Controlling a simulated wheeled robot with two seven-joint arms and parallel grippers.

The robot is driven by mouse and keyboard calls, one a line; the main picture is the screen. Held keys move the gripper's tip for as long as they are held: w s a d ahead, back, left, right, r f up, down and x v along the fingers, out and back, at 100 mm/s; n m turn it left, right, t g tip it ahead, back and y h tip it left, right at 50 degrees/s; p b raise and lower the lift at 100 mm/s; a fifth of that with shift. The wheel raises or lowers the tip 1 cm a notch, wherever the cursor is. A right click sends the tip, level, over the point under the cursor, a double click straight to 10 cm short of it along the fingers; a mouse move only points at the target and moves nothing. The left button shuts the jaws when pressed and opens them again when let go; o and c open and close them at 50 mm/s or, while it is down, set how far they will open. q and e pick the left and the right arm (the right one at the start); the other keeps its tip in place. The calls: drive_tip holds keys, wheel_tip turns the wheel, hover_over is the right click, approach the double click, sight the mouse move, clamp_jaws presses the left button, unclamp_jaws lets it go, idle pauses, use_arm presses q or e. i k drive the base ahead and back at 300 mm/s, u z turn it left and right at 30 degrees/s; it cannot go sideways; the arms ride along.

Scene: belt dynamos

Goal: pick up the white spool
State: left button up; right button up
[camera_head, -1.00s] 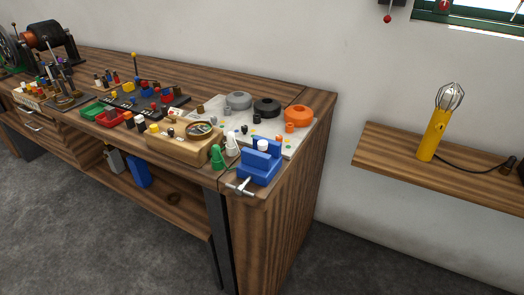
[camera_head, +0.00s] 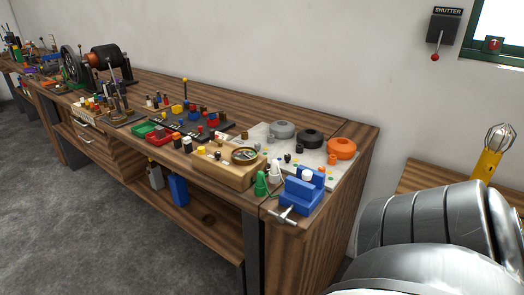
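A small white cylinder that looks like a spool (camera_head: 307,175) sits upright in the blue vise (camera_head: 298,195) at the near right corner of the workbench. A white cone-shaped piece (camera_head: 275,174) stands just left of the vise, beside a green one (camera_head: 261,184). I cannot tell for certain which is the white spool. Neither gripper shows. A large grey metal link of my own arm fills the lower right.
The workbench (camera_head: 345,132) is crowded with small parts. A wooden block (camera_head: 222,171) with a magnifier stands left of the cones. Grey, black and orange rings (camera_head: 341,148) lie behind the vise. A yellow lamp (camera_head: 488,160) is at right. The floor (camera_head: 70,215) in front is clear.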

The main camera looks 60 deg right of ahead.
sight(307, 175)
drive_tip(key=i, duration=1.05)
drive_tip(key=z, duration=2.6)
